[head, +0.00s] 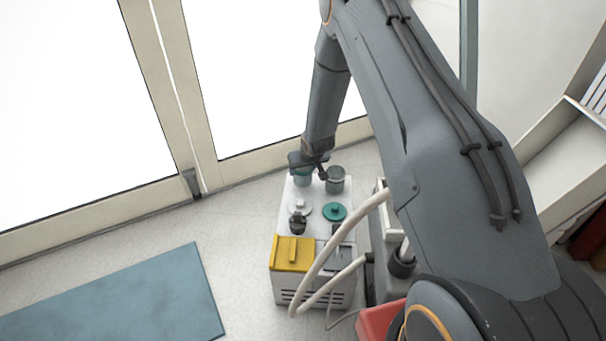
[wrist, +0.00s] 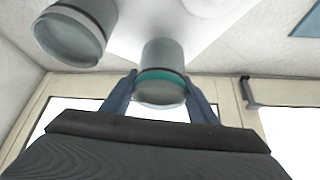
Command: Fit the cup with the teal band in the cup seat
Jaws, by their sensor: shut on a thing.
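The cup with the teal band (wrist: 162,75) is a grey translucent cylinder between the two fingers of my gripper (wrist: 160,97) in the wrist view. My gripper is shut on it. In the head view, the cup (head: 303,178) shows below my gripper (head: 308,165), at the far left end of the white compressor top (head: 287,222). Whether the cup's base touches the top is hard to tell. I cannot make out the cup seat; the cup and gripper may hide it.
A second grey cup (head: 335,180) stands close to the right of the held cup; it also shows in the wrist view (wrist: 75,32). A teal round cap (head: 334,211), a dark knob (head: 298,224) and a yellow cover (head: 292,253) are nearer. Pale hoses (head: 335,253) arch at the right.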

